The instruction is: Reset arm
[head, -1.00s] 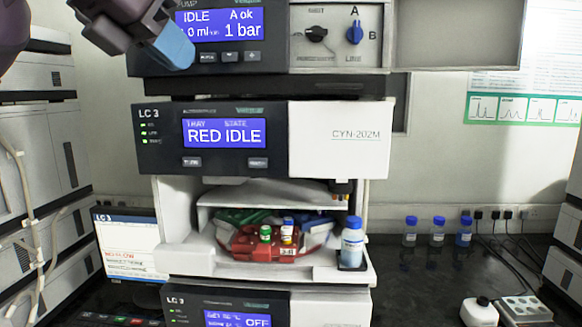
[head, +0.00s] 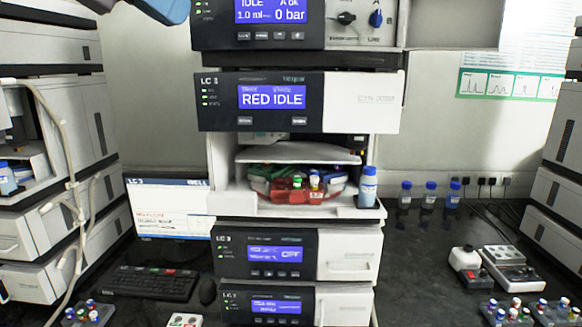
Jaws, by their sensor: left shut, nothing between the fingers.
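My left gripper (head: 166,8) shows only in part at the top edge of the head view, with a blue fingertip visible. It is shut and empty, above and left of the pump module (head: 285,22), apart from it. The pump display reads "IDLE", "A ok", "1.0 ml" and "0 bar". The blue selector knob (head: 376,18) sits at the pump's right, under the letter A. My right gripper is not in view.
The stack holds a "RED IDLE" module (head: 300,101), an open bay with a red vial rack (head: 303,193) and a blue-capped bottle (head: 368,187), and lower modules. A monitor (head: 168,215) and keyboard (head: 150,284) stand left. Several bottles and vial racks are right.

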